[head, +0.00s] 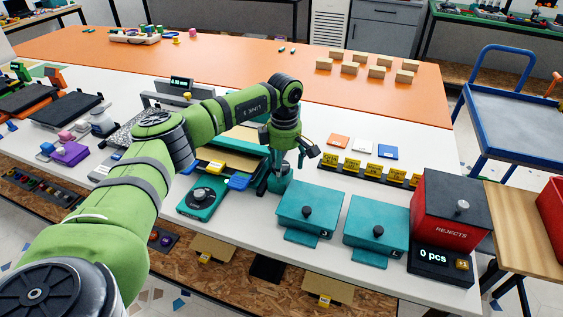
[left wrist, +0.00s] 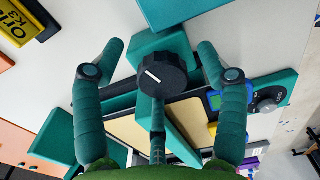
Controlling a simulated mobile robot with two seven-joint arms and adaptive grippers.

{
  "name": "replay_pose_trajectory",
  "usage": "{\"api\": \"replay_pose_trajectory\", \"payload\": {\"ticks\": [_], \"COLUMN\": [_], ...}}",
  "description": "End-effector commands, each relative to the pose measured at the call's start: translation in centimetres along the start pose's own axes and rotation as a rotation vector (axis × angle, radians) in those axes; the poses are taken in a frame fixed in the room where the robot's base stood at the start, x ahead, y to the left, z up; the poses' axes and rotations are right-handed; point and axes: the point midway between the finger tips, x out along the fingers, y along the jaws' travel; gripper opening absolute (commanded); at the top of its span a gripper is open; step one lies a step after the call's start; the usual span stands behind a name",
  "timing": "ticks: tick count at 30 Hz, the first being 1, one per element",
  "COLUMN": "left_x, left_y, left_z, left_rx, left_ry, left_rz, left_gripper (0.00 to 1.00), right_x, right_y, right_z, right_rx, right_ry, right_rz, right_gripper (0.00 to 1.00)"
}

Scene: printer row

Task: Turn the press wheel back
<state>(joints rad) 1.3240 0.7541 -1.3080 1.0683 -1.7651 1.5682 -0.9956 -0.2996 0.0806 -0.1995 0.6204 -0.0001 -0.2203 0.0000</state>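In the left wrist view the press wheel (left wrist: 162,75) is a round black knob with a white line on its face. It sits on the teal press (left wrist: 160,18), whose post also shows below my gripper in the head view (head: 277,183). My left gripper (left wrist: 161,52) is open, with one green finger on each side of the wheel and visible gaps between. In the head view the left gripper (head: 293,153) hangs over the press and hides most of the wheel. My right gripper is in neither view.
Teal lidded boxes (head: 310,204) with black knobs stand right of the press, then a red REJECTS bin (head: 450,218). A teal unit with a black dial (head: 203,194) stands left of it. Yellow label blocks (head: 370,169) stand behind. The orange table (head: 240,52) lies beyond.

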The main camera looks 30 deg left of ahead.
Motion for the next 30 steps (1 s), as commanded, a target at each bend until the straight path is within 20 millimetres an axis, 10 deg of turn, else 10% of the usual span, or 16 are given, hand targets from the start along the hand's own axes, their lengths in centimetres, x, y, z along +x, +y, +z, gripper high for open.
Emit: {"api": "replay_pose_trajectory", "payload": {"ticks": [30], "left_x": [-8.2], "left_y": [0.1], "left_z": [0.1], "left_rx": [-0.002], "left_ry": [0.002], "left_rz": [0.002], "left_gripper": [0.74], "right_x": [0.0], "right_y": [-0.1], "right_z": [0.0], "right_rx": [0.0], "right_ry": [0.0], "right_rz": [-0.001], "right_gripper": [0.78]}}
